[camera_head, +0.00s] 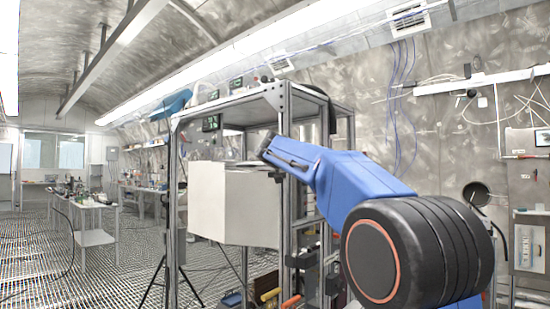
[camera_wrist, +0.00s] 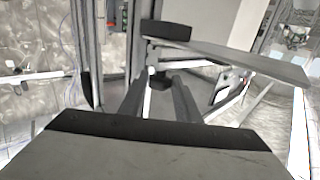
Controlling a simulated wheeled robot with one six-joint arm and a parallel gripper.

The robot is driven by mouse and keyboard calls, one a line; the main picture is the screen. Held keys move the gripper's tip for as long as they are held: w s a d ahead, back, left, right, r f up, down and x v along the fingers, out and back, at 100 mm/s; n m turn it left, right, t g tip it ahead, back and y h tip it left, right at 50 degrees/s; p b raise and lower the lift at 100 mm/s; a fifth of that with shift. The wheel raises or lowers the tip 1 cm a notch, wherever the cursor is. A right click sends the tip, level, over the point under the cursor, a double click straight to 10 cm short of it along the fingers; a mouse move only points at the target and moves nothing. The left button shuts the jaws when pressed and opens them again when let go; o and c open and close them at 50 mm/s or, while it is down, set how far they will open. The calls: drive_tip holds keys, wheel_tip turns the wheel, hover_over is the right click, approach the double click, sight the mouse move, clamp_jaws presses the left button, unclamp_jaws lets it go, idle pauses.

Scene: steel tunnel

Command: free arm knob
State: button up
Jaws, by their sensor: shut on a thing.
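In the wrist view the two dark fingers of my gripper (camera_wrist: 158,90) reach forward and close in towards each other. A small black knob (camera_wrist: 159,81) shows between their tips, and my gripper appears shut on it. The fingers hide part of the knob. It sits by a light metal bracket in front of a grey post. In the head view my blue arm reaches to the metal frame, and the fingertips and their hold cannot be made out there.
A tall aluminium frame (camera_head: 283,110) stands in front of my arm. A pale box-like panel (camera_head: 235,203) is beside it, to the left. In the wrist view a flat grey plate (camera_wrist: 255,60) crosses right of the fingers. A table (camera_head: 95,238) stands far left, with open grating floor between.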

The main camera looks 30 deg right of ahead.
drive_tip(key=shift+d+n+t+y, duration=0.1)
drive_tip(key=shift+n+t+y, duration=0.3)
drive_tip(key=shift+n+y, duration=0.3)
idle(0.3)
drive_tip(key=o, duration=1)
drive_tip(key=shift+o, duration=0.2)
drive_tip(key=shift+s, duration=0.15)
drive_tip(key=v, duration=1.7)
drive_tip(key=shift+s, duration=0.15)
